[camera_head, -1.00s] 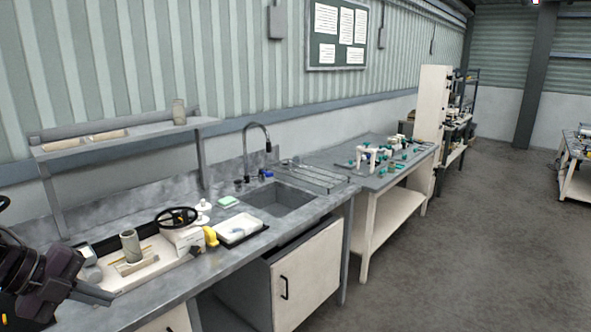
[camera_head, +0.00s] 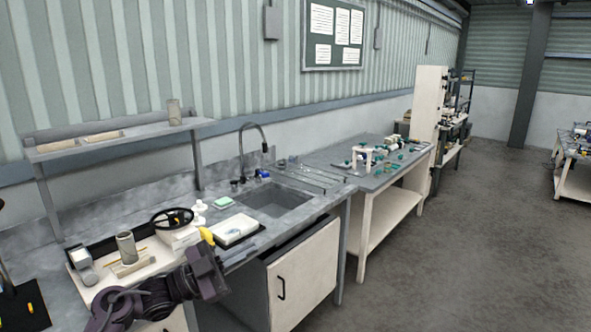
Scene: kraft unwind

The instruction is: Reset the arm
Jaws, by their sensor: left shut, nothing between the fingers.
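My left gripper (camera_head: 240,256) is dark purple-black and reaches in from the lower left. It is shut and empty, with its fingers pointing right over the front edge of the grey counter (camera_head: 320,203). Its wrist covers part of the counter edge and the cabinet front below. The machine with a black handwheel (camera_head: 172,217) and a yellow part (camera_head: 207,236) stands just behind the gripper. My right gripper is not in view.
A grey cylinder (camera_head: 126,247) stands on a pale tray left of the handwheel. A white tray (camera_head: 235,229) and a sink (camera_head: 272,199) lie to the right. A shelf (camera_head: 110,142) stands behind. Another bench (camera_head: 375,175) is farther right; the floor there is clear.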

